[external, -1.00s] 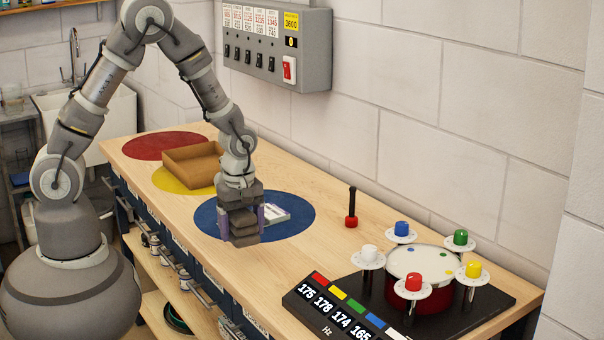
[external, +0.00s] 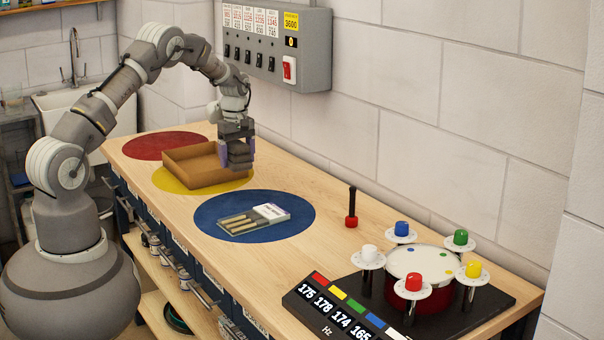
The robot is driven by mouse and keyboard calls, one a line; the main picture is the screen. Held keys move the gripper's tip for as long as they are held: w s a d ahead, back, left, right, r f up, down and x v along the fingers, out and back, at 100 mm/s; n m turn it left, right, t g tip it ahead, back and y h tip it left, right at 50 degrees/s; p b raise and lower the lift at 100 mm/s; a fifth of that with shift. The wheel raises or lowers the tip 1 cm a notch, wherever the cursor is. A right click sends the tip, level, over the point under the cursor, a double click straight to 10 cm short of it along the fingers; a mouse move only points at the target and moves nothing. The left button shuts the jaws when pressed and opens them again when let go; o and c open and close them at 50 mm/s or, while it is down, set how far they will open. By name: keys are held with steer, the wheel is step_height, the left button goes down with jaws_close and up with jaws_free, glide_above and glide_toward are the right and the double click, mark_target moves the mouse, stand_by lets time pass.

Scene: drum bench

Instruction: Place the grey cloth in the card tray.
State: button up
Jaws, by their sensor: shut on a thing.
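The card tray (external: 195,178) is an open brown box with low walls. It sits on the bench, mostly over the yellow disc. My gripper (external: 238,158) is above the tray's right end, pointing down. It is shut on the grey cloth (external: 239,153), a dark grey folded block between the purple-tipped fingers. The cloth hangs at about the height of the tray's right rim. I cannot tell whether it is inside the rim or touches it.
A clear-topped case with a white label (external: 255,219) lies on the blue disc (external: 297,213). The red disc (external: 140,146) is behind the tray. A black-and-red mallet (external: 351,208) and a drum stand (external: 417,278) are to the right. The wall with a switch box (external: 305,50) runs close behind.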

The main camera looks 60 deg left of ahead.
steer(key=s+a+r, duration=0.1)
steer(key=s+a, duration=0.1)
steer(key=a, duration=0.6)
steer(key=s+a+r, duration=0.1)
steer(key=s+a, duration=0.1)
steer(key=a, duration=0.7)
steer(key=f+b, duration=0.1)
steer(key=f, duration=0.4)
steer(key=f+b, duration=0.1)
steer(key=f, duration=0.4)
steer(key=shift+d, duration=0.2)
steer(key=shift+f+b, duration=0.15)
steer(key=shift+b, duration=0.2)
steer(key=o, duration=0.9)
steer(key=shift+o, duration=0.2)
step_height(320, 180, up, 12)
steer(key=p, duration=0.3)
steer(key=shift+r, duration=0.2)
